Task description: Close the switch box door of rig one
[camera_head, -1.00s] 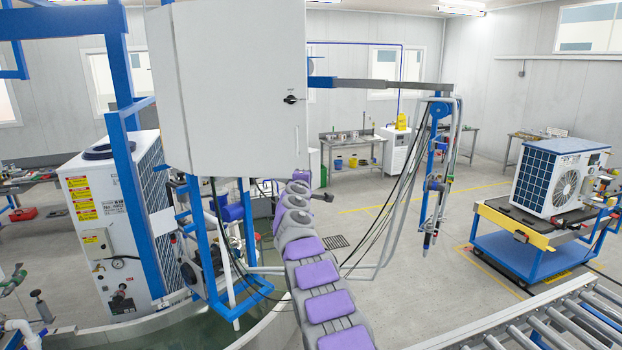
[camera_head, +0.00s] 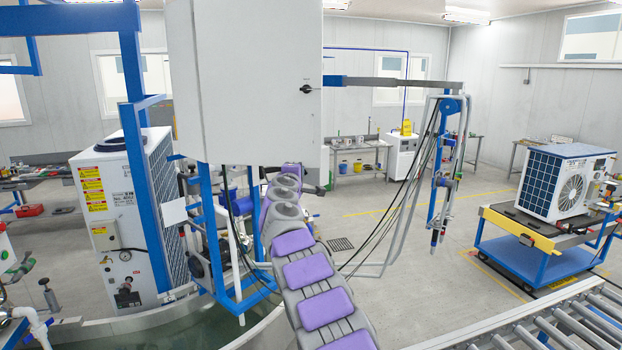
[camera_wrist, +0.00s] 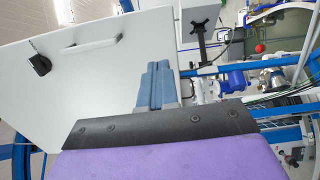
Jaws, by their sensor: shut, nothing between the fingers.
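The switch box (camera_head: 240,80) is a large pale grey-white box, cut off by the top of the head view. A small black rotary switch (camera_head: 307,89) sits near its right edge. In the wrist view a broad pale door panel (camera_wrist: 85,85) carries a bar handle (camera_wrist: 90,47) and a black switch (camera_wrist: 38,60). My gripper (camera_wrist: 157,72) has its blue-grey fingers together, empty, over the panel near its right edge. Contact cannot be told. In the head view the gripper is hidden behind the box. How far the door stands open is unclear.
A blue frame (camera_head: 135,120) and a white heat pump unit (camera_head: 105,205) stand left of the box. Hoses and cables hang from a boom (camera_head: 390,84) to the right. A roller conveyor (camera_head: 540,325) lies at front right. Open floor (camera_head: 400,220) shows in the middle.

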